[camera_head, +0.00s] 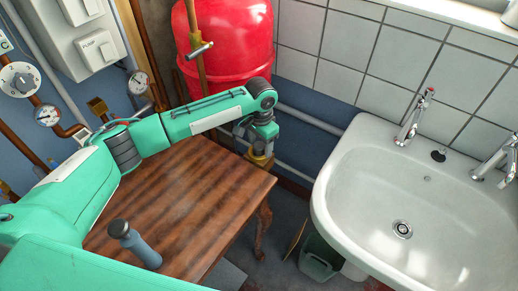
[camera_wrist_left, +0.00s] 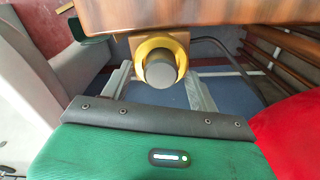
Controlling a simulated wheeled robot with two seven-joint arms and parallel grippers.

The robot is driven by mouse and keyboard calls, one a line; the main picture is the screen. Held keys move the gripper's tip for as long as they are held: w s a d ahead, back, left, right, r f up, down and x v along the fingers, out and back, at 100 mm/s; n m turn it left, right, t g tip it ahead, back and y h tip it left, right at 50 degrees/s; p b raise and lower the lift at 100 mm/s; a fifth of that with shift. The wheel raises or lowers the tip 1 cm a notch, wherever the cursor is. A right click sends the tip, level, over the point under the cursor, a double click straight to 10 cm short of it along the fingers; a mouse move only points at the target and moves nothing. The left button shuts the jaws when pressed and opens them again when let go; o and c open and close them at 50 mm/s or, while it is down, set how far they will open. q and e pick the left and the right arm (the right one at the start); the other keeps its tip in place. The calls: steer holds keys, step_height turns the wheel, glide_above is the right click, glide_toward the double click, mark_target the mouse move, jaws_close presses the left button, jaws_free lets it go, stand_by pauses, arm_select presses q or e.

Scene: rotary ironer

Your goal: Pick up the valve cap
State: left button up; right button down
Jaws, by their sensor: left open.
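The valve cap (camera_wrist_left: 160,70) looks like a dark grey round plug in front of a gold ring (camera_wrist_left: 147,46), on a tan block under the wooden table edge in the left wrist view. In the head view a small brass-coloured part (camera_head: 258,160) shows at the table's far right corner, mostly hidden by my gripper. My left gripper (camera_head: 259,149) points down there, open. In the left wrist view its fingers (camera_wrist_left: 160,82) stand on both sides of the cap, with visible gaps. Contact cannot be told. My right gripper is not in view.
A red tank (camera_head: 230,45) stands behind. A white sink (camera_head: 430,220) is at right, with a green bin (camera_head: 318,258) below it. Pipes run along the wall.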

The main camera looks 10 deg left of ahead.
arm_select(q)
steer(key=c, duration=1.1)
steer(key=shift+o, duration=0.2)
steer(key=shift+r, duration=0.15)
